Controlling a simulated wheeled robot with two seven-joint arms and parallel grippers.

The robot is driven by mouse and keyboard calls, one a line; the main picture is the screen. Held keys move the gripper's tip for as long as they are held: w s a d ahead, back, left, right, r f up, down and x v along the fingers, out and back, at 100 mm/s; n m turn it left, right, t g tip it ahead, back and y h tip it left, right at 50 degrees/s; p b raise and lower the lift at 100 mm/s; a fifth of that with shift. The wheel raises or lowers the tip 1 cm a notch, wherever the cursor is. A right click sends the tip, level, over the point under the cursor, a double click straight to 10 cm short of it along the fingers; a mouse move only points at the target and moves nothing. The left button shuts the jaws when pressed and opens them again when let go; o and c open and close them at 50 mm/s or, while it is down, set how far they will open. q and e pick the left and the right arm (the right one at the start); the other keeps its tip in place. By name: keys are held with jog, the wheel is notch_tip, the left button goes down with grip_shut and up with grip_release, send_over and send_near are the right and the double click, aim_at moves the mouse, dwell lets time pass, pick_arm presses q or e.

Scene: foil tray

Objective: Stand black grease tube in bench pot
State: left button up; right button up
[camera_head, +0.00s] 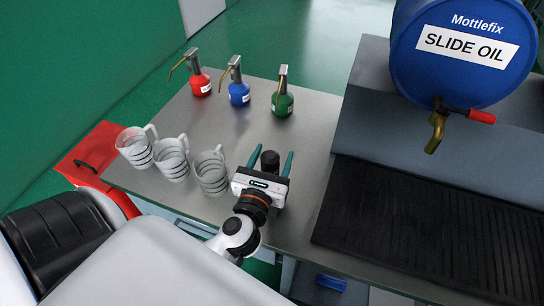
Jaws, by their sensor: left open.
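A short black cylindrical thing (270,160), apparently the black grease tube, shows between the two teal fingers of my left gripper (273,151). The fingers are apart, one on each side of it, with visible gaps. The gripper body hides its lower part, so I cannot tell whether it stands or lies. My left gripper is over the grey bench, right of the jugs. I see no thing that is clearly the bench pot. My right gripper is not in view.
Three clear jugs (172,158) stand left of my gripper. Red (201,85), blue (239,94) and green (282,104) pump oilers stand behind on the bench (325,125). A blue drum (470,75) with a tap and a black ribbed mat (420,225) are at right.

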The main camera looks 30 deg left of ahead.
pick_arm(q)
jog(key=shift+f, duration=0.1)
jog(key=shift+s+d, duration=0.1)
jog(key=shift+s, duration=0.25)
jog(key=b+v, duration=0.3)
jog(key=v, duration=0.8)
jog(key=shift+b, duration=0.4)
jog(key=shift+s, duration=0.15)
